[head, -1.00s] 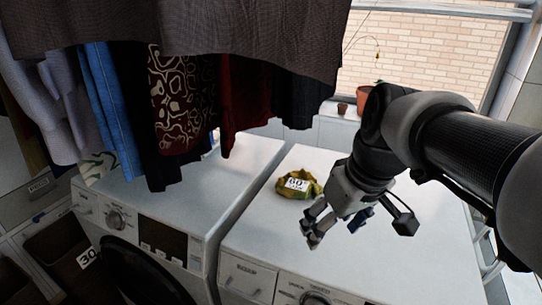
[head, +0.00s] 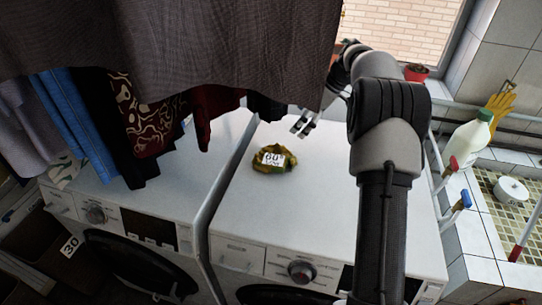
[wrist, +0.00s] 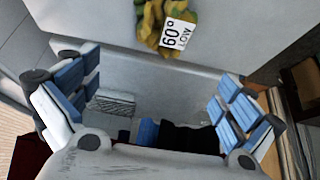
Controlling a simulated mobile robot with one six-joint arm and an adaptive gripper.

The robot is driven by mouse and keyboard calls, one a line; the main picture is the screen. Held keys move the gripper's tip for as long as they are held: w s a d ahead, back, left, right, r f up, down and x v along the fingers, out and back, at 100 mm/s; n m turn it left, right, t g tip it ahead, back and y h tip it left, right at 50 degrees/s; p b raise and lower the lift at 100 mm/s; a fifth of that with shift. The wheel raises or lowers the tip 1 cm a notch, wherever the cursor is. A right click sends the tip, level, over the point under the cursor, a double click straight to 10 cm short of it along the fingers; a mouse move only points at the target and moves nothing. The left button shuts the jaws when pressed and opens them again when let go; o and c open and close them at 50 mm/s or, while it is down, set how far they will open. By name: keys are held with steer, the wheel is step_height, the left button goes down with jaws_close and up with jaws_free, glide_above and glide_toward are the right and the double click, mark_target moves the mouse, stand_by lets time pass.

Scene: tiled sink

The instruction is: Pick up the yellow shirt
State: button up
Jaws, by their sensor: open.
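The yellow shirt (head: 268,168) is a small crumpled yellow-green bundle on the white top of the right washing machine (head: 318,205). A white tag reading 60° covers part of it. My gripper (head: 303,126) is behind and to the right of the bundle in the head view, near the machine's back edge, and apart from it. In the wrist view the fingers of my gripper (wrist: 155,95) are spread wide with nothing between them. The shirt (wrist: 150,22) shows there at the top edge, partly cut off.
Dark hanging clothes (head: 150,50) fill the upper left, close to my gripper. A second washing machine (head: 150,200) stands on the left. At right are a tiled sink (head: 505,185), a white bottle (head: 468,138) and a yellow glove (head: 497,105). The machine top around the shirt is clear.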

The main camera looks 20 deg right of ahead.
steer(key=b, duration=0.2)
glide_above(275, 152)
steer(key=s+d, duration=0.1)
steer(key=d, duration=0.2)
steer(key=f, duration=0.9)
steer(key=shift+s+a, duration=0.2)
steer(key=shift+b+x, duration=0.3)
steer(key=shift+x, duration=2.45)
steer(key=shift+s+a+r, duration=0.1)
steer(key=shift+a+r, duration=0.05)
steer(key=shift+c, duration=0.4)
steer(key=c, duration=2.2)
